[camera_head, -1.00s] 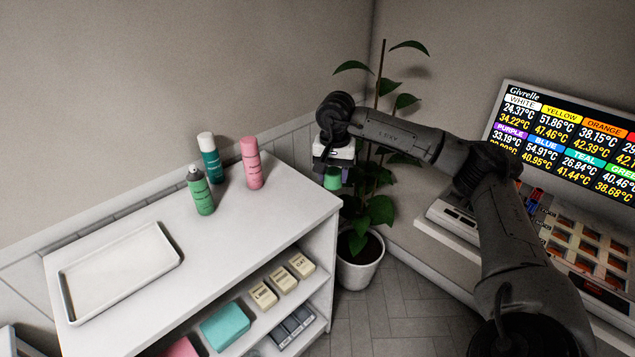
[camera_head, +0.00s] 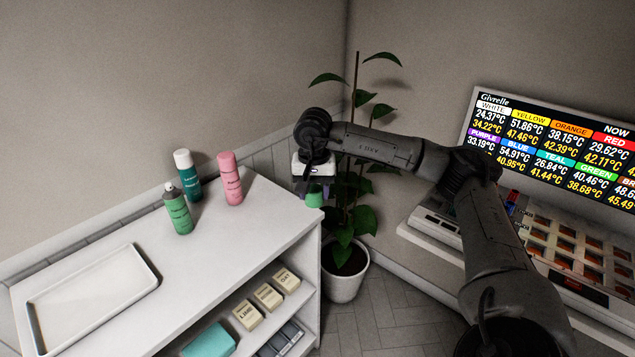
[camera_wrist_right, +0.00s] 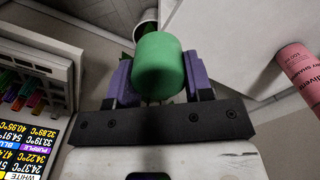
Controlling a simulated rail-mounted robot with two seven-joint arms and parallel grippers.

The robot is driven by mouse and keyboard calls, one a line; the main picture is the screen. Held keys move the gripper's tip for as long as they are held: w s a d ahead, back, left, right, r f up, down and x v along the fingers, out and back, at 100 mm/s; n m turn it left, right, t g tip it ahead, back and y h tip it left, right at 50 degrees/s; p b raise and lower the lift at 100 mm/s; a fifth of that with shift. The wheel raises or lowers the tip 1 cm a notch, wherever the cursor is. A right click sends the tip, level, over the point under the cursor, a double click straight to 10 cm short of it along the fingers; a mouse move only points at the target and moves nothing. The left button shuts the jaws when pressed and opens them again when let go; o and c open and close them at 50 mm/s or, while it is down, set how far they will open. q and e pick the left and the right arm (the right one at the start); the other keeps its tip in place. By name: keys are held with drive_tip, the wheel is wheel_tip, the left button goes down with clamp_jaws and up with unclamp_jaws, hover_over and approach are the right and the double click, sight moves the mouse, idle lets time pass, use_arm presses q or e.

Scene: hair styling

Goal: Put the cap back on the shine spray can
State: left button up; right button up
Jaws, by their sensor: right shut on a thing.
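The uncapped green can (camera_head: 178,210) stands upright on the white shelf unit's top, its nozzle showing. My right gripper (camera_head: 314,186) is shut on a green cap (camera_head: 314,197) and holds it in the air just right of the shelf's corner. In the right wrist view the green cap (camera_wrist_right: 160,66) sits between the purple finger pads of my right gripper (camera_wrist_right: 160,80). The cap is apart from the can, with the pink can between them in the head view. My left gripper is not in view.
A teal can with a white cap (camera_head: 187,176) and a pink can (camera_head: 230,178) stand close to the green can. An empty white tray (camera_head: 90,300) lies at the left. A potted plant (camera_head: 345,270) stands behind the gripper. A display (camera_head: 550,140) is at the right.

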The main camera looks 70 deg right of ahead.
drive_tip(key=w+a+f+n, duration=0.3)
drive_tip(key=w+a, duration=0.1)
drive_tip(key=a, duration=0.5)
drive_tip(key=w+a+f+n, duration=0.2)
drive_tip(key=w+a+n, duration=0.1)
drive_tip(key=a, duration=0.5)
drive_tip(key=w+a+n, duration=0.1)
drive_tip(key=a+n, duration=0.6)
drive_tip(key=a, duration=1.3)
drive_tip(key=shift+w+a+r+n, duration=0.2)
drive_tip(key=shift+w+a+n, duration=0.1)
drive_tip(key=shift+w+n, duration=0.1)
